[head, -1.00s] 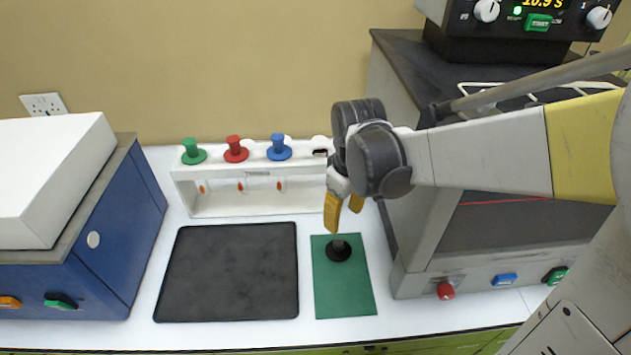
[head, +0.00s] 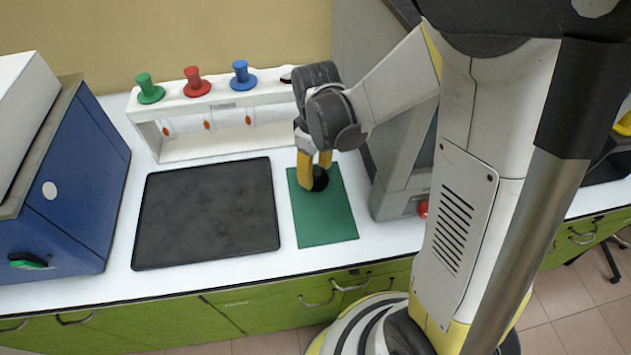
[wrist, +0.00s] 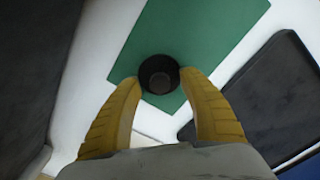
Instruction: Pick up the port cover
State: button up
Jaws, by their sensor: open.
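The port cover (head: 320,179) is a black round piece with a knob, lying on a green mat (head: 328,222). In the wrist view my gripper (wrist: 160,85) is open, one fingertip on each side of the cover. I cannot tell whether the fingers touch it. In the head view the fingers hide part of the cover.
A black mat (head: 208,212) lies left of the green mat. Behind it stands a white rack (head: 215,130) with green (head: 149,90), red (head: 196,83) and blue (head: 242,75) knobs. A blue machine (head: 70,200) is at left. A grey machine (head: 402,190) stands close right of the green mat.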

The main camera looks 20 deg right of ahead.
jog(key=shift+f, duration=0.7)
grip_shut()
jog(key=shift+r, duration=0.1)
